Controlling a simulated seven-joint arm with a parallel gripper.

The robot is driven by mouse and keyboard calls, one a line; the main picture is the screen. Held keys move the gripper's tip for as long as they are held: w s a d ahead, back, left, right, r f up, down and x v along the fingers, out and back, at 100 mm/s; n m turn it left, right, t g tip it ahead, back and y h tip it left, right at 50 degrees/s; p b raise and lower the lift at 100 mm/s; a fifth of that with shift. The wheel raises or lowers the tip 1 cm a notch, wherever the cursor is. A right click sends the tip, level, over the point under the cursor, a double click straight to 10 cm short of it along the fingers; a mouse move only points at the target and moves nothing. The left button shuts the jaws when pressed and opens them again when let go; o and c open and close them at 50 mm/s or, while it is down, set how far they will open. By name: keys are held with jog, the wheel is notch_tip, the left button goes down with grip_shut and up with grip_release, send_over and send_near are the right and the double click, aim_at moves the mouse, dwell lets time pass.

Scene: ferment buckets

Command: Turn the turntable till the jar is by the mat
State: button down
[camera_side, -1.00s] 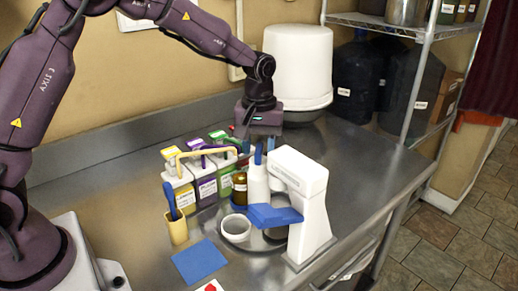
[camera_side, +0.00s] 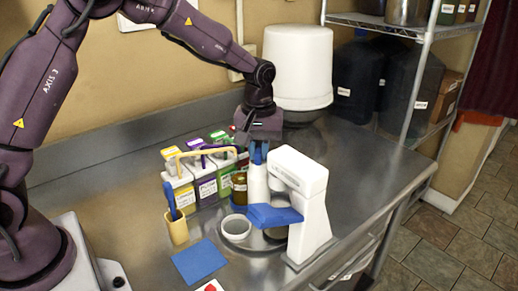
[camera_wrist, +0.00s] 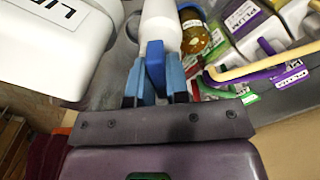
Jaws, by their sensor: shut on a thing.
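The amber jar (camera_side: 239,187) stands left of a white bottle (camera_side: 258,185), toward the back of the dark round turntable (camera_side: 250,250), which is mostly hidden. The jar also shows in the wrist view (camera_wrist: 196,35). The blue mat (camera_side: 200,262) lies flat at the front left, apart from the jar. My gripper (camera_side: 258,152) points down over the white bottle. In the wrist view, my gripper (camera_wrist: 155,90) is shut on the blue upright tip (camera_wrist: 155,62) at the bottle's top.
A white machine (camera_side: 305,205) with a blue part (camera_side: 273,215) stands close on the right. A white bowl (camera_side: 236,228) sits in front of the jar. A yellow cup (camera_side: 177,229) and labelled containers (camera_side: 205,185) stand left and behind.

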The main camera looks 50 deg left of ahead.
jog(key=shift+n, duration=6.8)
jog(key=shift+r+n, duration=0.1)
jog(key=shift+n, duration=2)
jog(key=c, duration=1.1)
grip_release()
